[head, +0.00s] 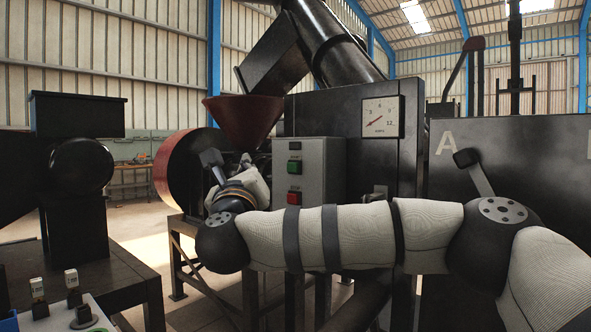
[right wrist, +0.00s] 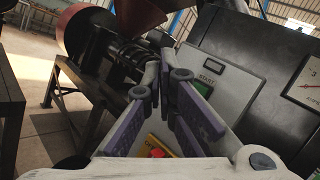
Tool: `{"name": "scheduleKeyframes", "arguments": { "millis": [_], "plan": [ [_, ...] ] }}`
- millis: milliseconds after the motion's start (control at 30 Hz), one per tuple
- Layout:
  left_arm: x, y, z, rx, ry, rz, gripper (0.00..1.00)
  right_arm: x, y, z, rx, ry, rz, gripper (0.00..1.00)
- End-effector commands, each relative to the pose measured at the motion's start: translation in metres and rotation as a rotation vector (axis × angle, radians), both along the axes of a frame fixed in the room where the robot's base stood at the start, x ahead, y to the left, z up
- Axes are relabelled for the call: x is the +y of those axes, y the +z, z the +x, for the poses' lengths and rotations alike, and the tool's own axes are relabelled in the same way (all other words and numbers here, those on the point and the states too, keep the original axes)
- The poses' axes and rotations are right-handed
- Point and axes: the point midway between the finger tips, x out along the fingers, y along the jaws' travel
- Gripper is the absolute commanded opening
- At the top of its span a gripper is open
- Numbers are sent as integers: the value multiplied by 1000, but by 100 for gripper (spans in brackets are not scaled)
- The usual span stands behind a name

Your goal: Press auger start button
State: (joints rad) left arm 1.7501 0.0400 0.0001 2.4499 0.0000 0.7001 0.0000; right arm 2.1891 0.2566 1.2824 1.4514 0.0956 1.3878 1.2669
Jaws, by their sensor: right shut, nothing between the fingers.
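The grey control box (head: 308,180) stands right of the red hopper. On its face are a green button (head: 294,167) and, below it, a red button (head: 294,197). In the right wrist view the green button (right wrist: 203,88) sits under a START label, partly covered by a finger. The red button (right wrist: 158,152) on a yellow plate is partly hidden low between the fingers. My right gripper (head: 246,162) is shut and empty, just left of the box; in the wrist view its fingertips (right wrist: 166,62) are above and left of the green button. Whether it touches the box is unclear. My left gripper is out of view.
A red hopper (head: 243,120) and red drum (head: 175,170) stand behind the gripper. A black cabinet with a gauge (head: 381,117) rises behind the box. A console (head: 62,318) with switches is at the lower left. Open floor lies at left.

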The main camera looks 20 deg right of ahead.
Motion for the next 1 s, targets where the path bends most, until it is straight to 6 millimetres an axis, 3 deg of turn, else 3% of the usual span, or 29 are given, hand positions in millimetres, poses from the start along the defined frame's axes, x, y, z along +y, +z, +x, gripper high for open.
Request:
{"name": "scheduleKeyframes", "arguments": {
  "millis": [400, 1000],
  "plan": [
    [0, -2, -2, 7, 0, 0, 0, -5, 0, 3, 0, -2, 4, 0],
    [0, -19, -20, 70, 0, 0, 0, -68, -2, 46, 1, -1, 2, 0]
  ]
}}
